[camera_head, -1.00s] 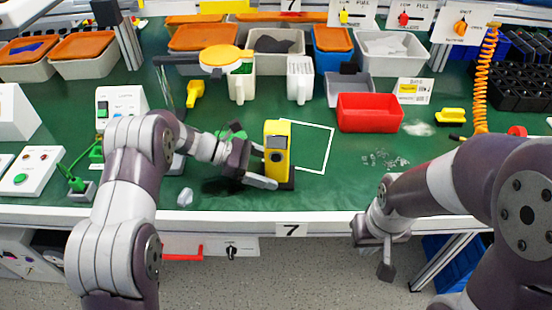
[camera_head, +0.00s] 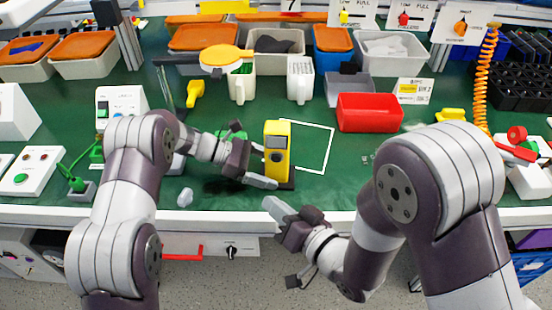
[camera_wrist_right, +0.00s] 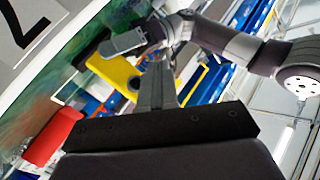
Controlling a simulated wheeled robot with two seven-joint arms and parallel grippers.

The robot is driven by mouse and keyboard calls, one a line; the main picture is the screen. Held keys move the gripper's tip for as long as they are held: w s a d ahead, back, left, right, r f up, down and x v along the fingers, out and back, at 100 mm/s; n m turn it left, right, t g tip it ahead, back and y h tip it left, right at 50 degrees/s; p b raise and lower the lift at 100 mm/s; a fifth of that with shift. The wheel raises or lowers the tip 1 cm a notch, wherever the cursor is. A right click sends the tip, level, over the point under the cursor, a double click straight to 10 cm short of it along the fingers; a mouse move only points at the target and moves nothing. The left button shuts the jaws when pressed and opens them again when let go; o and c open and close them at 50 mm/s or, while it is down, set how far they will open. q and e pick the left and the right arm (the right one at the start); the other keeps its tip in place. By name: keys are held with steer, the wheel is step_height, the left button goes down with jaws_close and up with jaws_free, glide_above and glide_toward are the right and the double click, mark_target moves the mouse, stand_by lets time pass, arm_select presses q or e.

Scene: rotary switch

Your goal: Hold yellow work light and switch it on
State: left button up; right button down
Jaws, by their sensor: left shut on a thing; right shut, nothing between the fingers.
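The yellow work light (camera_head: 277,140) stands upright on a dark base on the green table, near the front edge, in the head view. My right gripper (camera_head: 272,206) is shut and empty, in front of the table edge, below and a little left of the work light. In the right wrist view the work light (camera_wrist_right: 112,74) shows beyond the right gripper's fingers (camera_wrist_right: 157,85), with the left gripper at it.
A red bin (camera_head: 369,112) stands behind and right of the work light. A white outlined square (camera_head: 318,146) on the table lies just beside it. A grey lump (camera_head: 185,197) lies left of my left gripper. White control boxes (camera_head: 30,170) stand at the far left.

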glide_above(280, 173)
steer(key=s, duration=0.5)
steer(key=shift+w+r, duration=0.1)
steer(key=shift+w, duration=0.05)
stand_by(1.4)
steer(key=shift+w, duration=0.4)
steer(key=shift+s, duration=0.5)
